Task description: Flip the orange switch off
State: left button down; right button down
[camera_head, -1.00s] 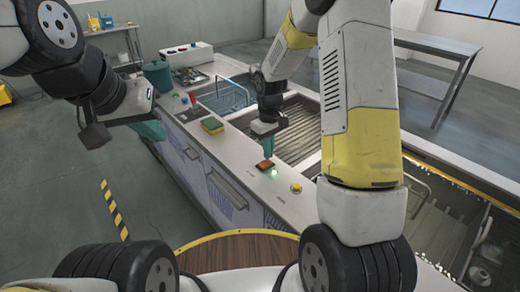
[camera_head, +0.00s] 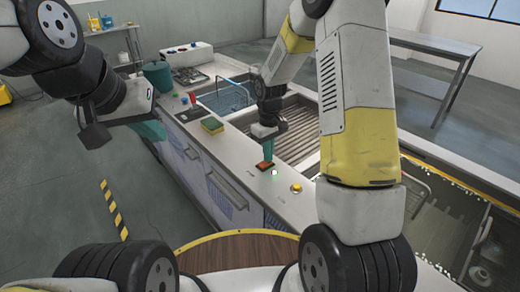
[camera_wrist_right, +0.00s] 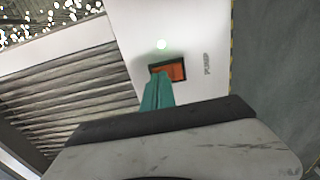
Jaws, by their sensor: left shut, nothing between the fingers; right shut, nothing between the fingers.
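The orange switch (camera_head: 265,166) sits on the pale counter top beside a glowing green light (camera_head: 274,172). In the right wrist view the orange switch (camera_wrist_right: 172,72) lies in a dark frame, with the word PUMP printed beside it and the lit lamp (camera_wrist_right: 161,44) nearby. My right gripper (camera_head: 268,154) points down at the switch with its teal fingers shut and empty. In the right wrist view its fingertips (camera_wrist_right: 158,78) overlap the switch's edge; I cannot tell whether they touch it. My left gripper (camera_head: 150,131) is shut and empty, off the counter's left side.
A yellow button (camera_head: 296,187) and a green-and-yellow sponge (camera_head: 212,125) are on the counter near the switch.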

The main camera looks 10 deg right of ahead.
jog(key=shift+f, duration=0.25)
jog(key=shift+r, duration=3.55)
jog(key=shift+r, duration=0.1)
jog(key=s+d+r+m+t+y, duration=0.1)
jog(key=s+r+m, duration=0.1)
jog(key=s+r, duration=0.4)
jog(key=s+d+r+m+t, duration=0.1)
jog(key=s+r+t, duration=0.15)
jog(key=r, duration=0.55)
jog(key=s+r+m+t+y, duration=0.1)
jog(key=s+r, duration=0.4)
jog(key=s, duration=0.9)
jog(key=shift+s+d+r+m+t, duration=0.3)
jog(key=shift+d+r+m+t, duration=0.15)
jog(key=shift+m+t, duration=0.55)
